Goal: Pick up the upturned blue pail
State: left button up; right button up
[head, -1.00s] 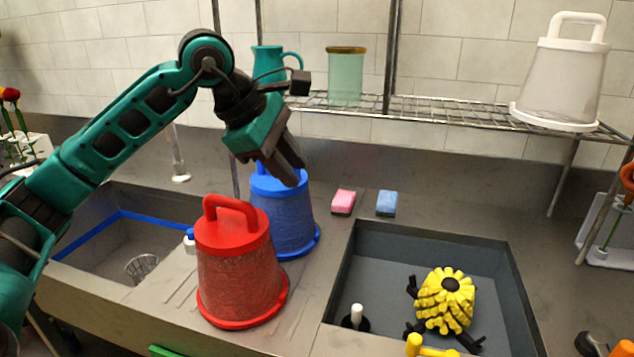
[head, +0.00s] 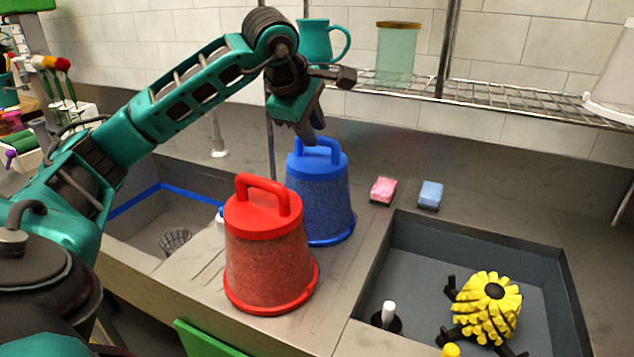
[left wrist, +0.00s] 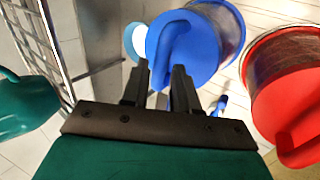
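The blue pail (head: 321,195) stands upside down on the counter, its handle (head: 334,146) on top. It also shows in the left wrist view (left wrist: 212,38), with its handle just beyond the fingertips. My left gripper (head: 310,136) is over the top of the pail, close to the handle. In the left wrist view its two fingers (left wrist: 160,75) are apart with nothing between them. The fingers do not enclose the handle; whether one touches it I cannot tell. My right gripper is not in view.
An upturned red pail (head: 268,262) stands in front of the blue one, close to it. Pink (head: 383,190) and blue (head: 430,194) sponges lie to the right, behind a sink (head: 540,255). A wire shelf (head: 490,95) holds a teal pitcher (head: 314,42) and green jar (head: 397,55).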

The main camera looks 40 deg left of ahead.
pick_arm(q)
jog(key=x, duration=0.4)
jog(key=shift+s+f, duration=0.1)
grip_shut()
dwell(0.3)
